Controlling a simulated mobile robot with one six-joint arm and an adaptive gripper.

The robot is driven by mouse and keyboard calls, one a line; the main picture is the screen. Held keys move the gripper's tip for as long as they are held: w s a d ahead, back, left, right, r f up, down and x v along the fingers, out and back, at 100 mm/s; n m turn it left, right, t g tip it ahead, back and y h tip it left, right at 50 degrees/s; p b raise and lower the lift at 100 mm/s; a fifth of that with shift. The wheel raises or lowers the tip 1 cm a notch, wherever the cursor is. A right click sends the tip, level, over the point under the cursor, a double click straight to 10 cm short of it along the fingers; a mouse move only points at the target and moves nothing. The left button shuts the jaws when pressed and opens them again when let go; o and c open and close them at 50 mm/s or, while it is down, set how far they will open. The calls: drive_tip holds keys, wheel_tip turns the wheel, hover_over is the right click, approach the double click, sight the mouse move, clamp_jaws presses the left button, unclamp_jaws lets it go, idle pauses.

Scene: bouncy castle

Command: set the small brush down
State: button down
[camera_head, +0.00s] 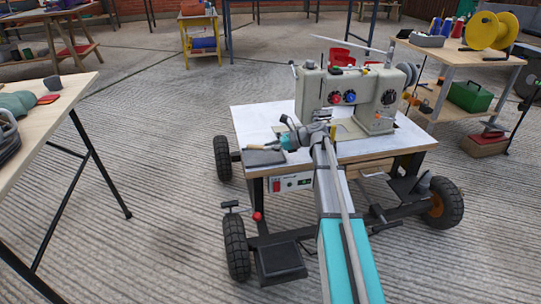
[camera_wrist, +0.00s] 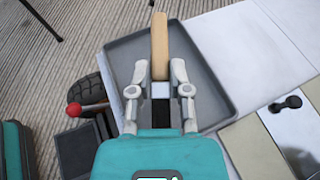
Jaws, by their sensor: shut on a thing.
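The small brush (camera_wrist: 160,42) has a wooden handle and a pale metal band, with a dark part towards my palm in the wrist view. My gripper (camera_wrist: 160,75) is shut on it, one finger on each side near the band. The handle points away from my palm, over a shallow grey tray (camera_wrist: 205,65). In the head view, my gripper (camera_head: 277,145) is at the left of the white worktable, and the brush handle (camera_head: 257,147) shows just above the tray (camera_head: 263,159). I cannot tell whether the brush touches the tray.
A sewing machine (camera_head: 348,93) stands on the wheeled white table (camera_head: 250,117), right of my gripper. Small dark parts (camera_wrist: 288,104) lie right of the tray. A wooden table (camera_head: 45,100) is at left; a bench (camera_head: 460,55) with a yellow reel is at right.

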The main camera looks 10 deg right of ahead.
drive_tip(key=shift+f+b, duration=1.2)
drive_tip(key=shift+f, duration=0.35)
drive_tip(key=shift+f, duration=0.15)
drive_tip(key=c, duration=0.6)
unclamp_jaws()
drive_tip(key=shift+r, duration=0.25)
drive_tip(key=p+v, duration=0.4)
drive_tip(key=v, duration=0.8)
drive_tip(key=shift+s+p, duration=0.1)
drive_tip(key=shift+p, duration=0.2)
drive_tip(key=shift+a, duration=0.1)
